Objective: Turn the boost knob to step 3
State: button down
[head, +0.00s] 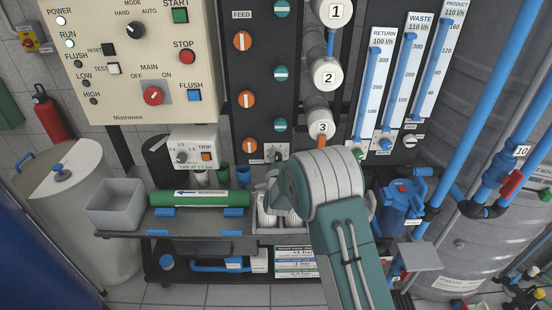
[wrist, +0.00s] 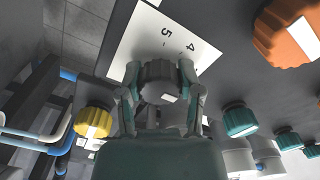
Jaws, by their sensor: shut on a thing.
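The boost knob is a dark grey ribbed knob (wrist: 158,74) on a white dial plate (wrist: 135,40) in the wrist view. The plate's digits 4 and 5 show above the knob, upside down; the rest of the scale is hidden. A white mark shows low on the knob's face, but I cannot tell which step it marks. My gripper (wrist: 160,88) is shut on the knob, with one finger on each side. In the head view the dial (head: 274,149) is small, and my arm partly covers my gripper (head: 270,178) below it.
Orange (wrist: 287,32), teal (wrist: 239,119) and yellow (wrist: 93,121) valve knobs surround the dial in the wrist view. In the head view a trip box (head: 193,147) stands left of it. A shelf with a grey bin (head: 114,204) and green tube (head: 205,199) lies below.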

aim_at(276, 133)
jog(key=shift+f, duration=0.15)
jog(key=shift+c, duration=1.3)
grip_release()
notch_tip(276, 133, up, 10)
jog(key=shift+a, duration=0.1)
